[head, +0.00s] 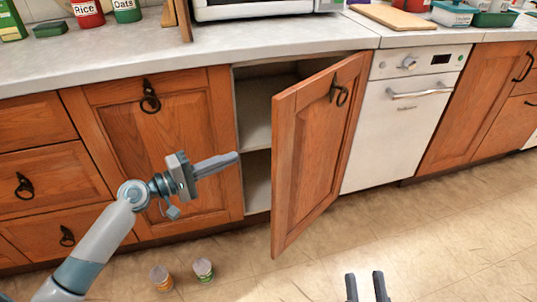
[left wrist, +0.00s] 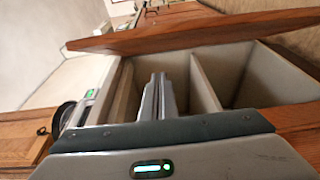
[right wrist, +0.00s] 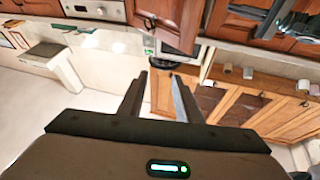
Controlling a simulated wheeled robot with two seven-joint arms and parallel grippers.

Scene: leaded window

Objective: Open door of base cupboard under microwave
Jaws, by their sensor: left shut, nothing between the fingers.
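The wooden base cupboard door (head: 305,160) under the microwave (head: 258,9) stands swung out, hinged on its right side, with a dark ring handle (head: 341,92) near its top. Behind it the pale cupboard interior (head: 255,120) shows, with a shelf. My left gripper (head: 234,158) is shut and empty at the cupboard opening, left of the door's free edge and apart from it. In the left wrist view its fingers (left wrist: 158,92) point into the cupboard, and the door (left wrist: 200,33) spans the top. My right gripper (head: 366,276) is open and empty, low over the floor.
A closed cupboard door (head: 150,160) stands at the left, beyond my left arm. A white dishwasher (head: 400,125) is right of the open door. Two small cans (head: 203,269) (head: 161,278) stand on the floor in front. The floor at the right is clear.

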